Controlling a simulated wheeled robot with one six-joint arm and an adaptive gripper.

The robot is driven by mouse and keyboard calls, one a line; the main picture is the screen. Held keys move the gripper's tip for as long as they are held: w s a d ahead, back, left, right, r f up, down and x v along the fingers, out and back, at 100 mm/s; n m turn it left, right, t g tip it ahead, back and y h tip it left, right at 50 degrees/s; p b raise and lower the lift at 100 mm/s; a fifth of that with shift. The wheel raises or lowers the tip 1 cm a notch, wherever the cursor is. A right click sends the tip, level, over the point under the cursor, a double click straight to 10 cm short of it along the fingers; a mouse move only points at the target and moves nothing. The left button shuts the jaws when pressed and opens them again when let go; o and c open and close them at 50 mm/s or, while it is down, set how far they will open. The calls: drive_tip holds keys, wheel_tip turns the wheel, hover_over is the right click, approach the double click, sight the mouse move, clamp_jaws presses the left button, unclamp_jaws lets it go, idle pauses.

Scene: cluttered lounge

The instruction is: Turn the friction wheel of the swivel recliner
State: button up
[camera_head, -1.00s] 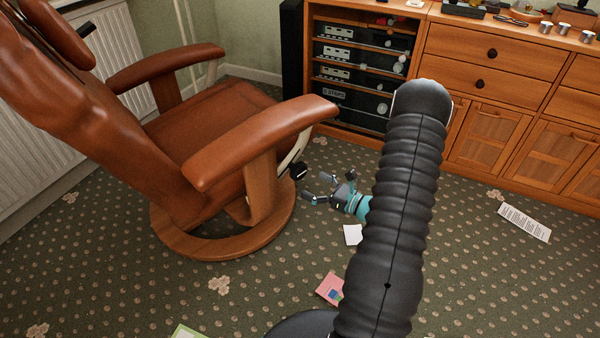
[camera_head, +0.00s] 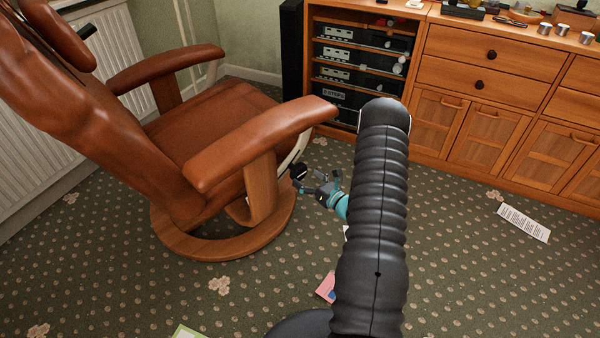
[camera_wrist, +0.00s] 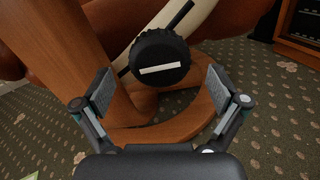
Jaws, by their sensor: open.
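The swivel recliner (camera_head: 200,130) has brown leather and a round wooden base, and stands left of centre in the head view. Its friction wheel (camera_wrist: 160,57) is a black knurled knob with a white bar across its face, tilted slightly. In the head view the wheel (camera_head: 298,172) is small, below the near armrest's front end. My gripper (camera_wrist: 160,95) is open, with one finger on each side of the wheel in the wrist view. The wheel appears ahead of the fingertips, with no contact visible. In the head view my gripper (camera_head: 316,186) is just right of the wheel.
A wooden cabinet (camera_head: 490,85) with audio gear stands behind at the right. The recliner's wooden leg (camera_wrist: 85,50) is close to the left finger. Papers (camera_head: 524,222) and a pink card (camera_head: 327,287) lie on the carpet. A radiator (camera_head: 40,135) is at the left wall.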

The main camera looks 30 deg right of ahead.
sight(302, 174)
drive_tip(key=shift+x, duration=1.75)
drive_tip(key=c, duration=1.1)
